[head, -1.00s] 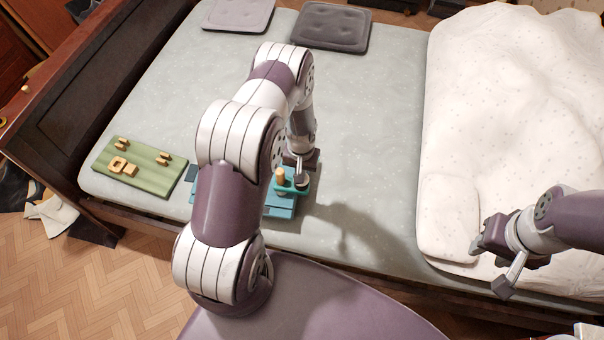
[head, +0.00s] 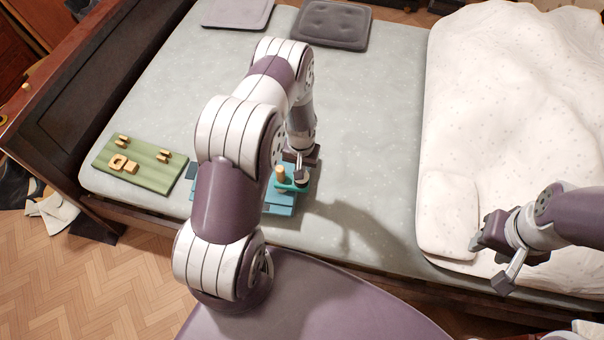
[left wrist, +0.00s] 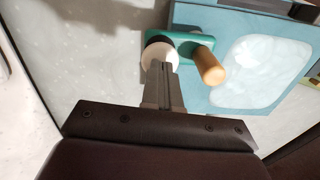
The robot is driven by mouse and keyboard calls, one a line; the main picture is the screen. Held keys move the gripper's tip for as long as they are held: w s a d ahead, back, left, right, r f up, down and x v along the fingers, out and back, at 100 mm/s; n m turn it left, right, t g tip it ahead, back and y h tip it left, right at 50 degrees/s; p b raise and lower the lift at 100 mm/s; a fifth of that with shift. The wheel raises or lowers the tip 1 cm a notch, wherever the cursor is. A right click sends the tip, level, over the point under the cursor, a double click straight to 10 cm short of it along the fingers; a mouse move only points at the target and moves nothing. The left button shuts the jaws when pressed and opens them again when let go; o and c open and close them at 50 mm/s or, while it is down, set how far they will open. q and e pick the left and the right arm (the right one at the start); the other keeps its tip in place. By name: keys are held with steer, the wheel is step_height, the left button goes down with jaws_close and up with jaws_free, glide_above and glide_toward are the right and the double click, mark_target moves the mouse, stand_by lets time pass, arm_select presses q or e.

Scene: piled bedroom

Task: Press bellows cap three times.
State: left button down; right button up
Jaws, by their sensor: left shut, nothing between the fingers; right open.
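The bellows cap is a white round top with a dark edge (left wrist: 160,50) in the left wrist view. It sits at one end of a teal-green bracket (left wrist: 187,44), beside an upright wooden peg (left wrist: 209,66). The bracket is on a blue board (left wrist: 215,97) on the bed. My left gripper (left wrist: 159,68) is shut and empty, with its tips over the cap's near edge; I cannot tell whether they touch. In the head view my left gripper (head: 300,176) points down beside the peg (head: 280,174), and my arm hides part of the board (head: 282,199). My right gripper (head: 488,264) is open and empty.
A green board (head: 150,174) with wooden pieces lies left of my arm. Grey cushions (head: 330,25) lie at the back. A rumpled white quilt (head: 500,110) and a white pillow (head: 446,215) are on the right. The mattress (head: 370,130) between is clear.

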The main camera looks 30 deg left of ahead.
arm_select(q)
steer(key=shift+f+b, duration=1)
steer(key=shift+f, duration=0.3)
steer(key=shift+r+p, duration=1.1)
steer(key=shift+r, duration=0.5)
step_height(320, 180, up, 5)
steer(key=p, duration=0.4)
steer(key=shift+r, duration=0.1)
